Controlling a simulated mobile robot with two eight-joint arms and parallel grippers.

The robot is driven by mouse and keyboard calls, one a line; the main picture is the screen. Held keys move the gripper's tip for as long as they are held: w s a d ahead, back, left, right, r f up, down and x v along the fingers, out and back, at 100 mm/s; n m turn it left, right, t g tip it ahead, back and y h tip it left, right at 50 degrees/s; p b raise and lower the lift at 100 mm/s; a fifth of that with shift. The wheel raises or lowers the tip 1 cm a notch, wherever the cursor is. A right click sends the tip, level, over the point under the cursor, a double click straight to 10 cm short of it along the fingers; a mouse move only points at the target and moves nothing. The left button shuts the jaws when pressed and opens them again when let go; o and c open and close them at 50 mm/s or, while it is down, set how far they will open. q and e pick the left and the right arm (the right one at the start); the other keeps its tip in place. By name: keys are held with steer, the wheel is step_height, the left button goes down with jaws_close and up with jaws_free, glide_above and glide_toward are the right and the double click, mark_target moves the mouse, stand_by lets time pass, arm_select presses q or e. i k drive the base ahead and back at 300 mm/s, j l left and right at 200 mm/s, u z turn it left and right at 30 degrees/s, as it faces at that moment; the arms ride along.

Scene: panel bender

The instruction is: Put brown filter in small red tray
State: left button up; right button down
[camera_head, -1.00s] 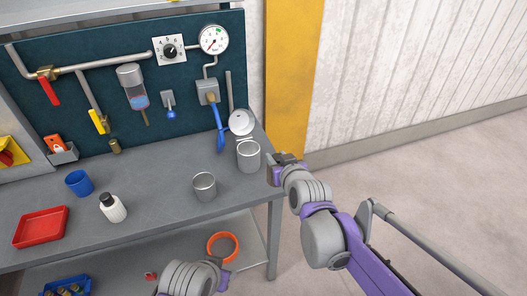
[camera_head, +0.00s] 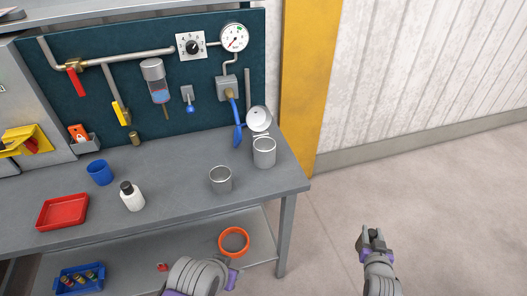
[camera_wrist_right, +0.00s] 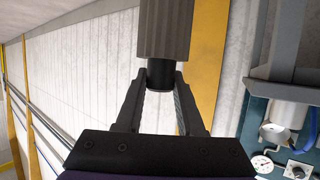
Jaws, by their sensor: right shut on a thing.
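In the wrist view my right gripper (camera_wrist_right: 162,82) is shut on the black end of a ridged grey-brown cylinder (camera_wrist_right: 165,28), which looks like the brown filter. The cylinder extends past the fingertips, and its far end is cut off by the frame. In the head view the right gripper (camera_head: 372,236) is over open floor, right of the bench; the cylinder's body cannot be made out there. The small red tray (camera_head: 62,211) lies at the bench's left front, apart from the gripper, and looks empty.
The grey bench (camera_head: 175,190) holds a white bottle (camera_head: 132,197), blue cup (camera_head: 100,173) and metal cups (camera_head: 221,180) (camera_head: 264,153). The floor right of the bench is clear.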

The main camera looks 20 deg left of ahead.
mark_target(66, 213)
steer(key=k+j, duration=0.2)
steer(key=j, duration=0.2)
steer(key=k+j, duration=0.2)
steer(key=j, duration=0.2)
steer(key=k+j, duration=0.2)
steer(key=j, duration=0.2)
steer(key=k+j, duration=0.2)
steer(key=j, duration=0.2)
steer(key=k+j, duration=0.2)
steer(key=j, duration=0.2)
steer(key=k+j, duration=0.25)
steer(key=j, duration=0.15)
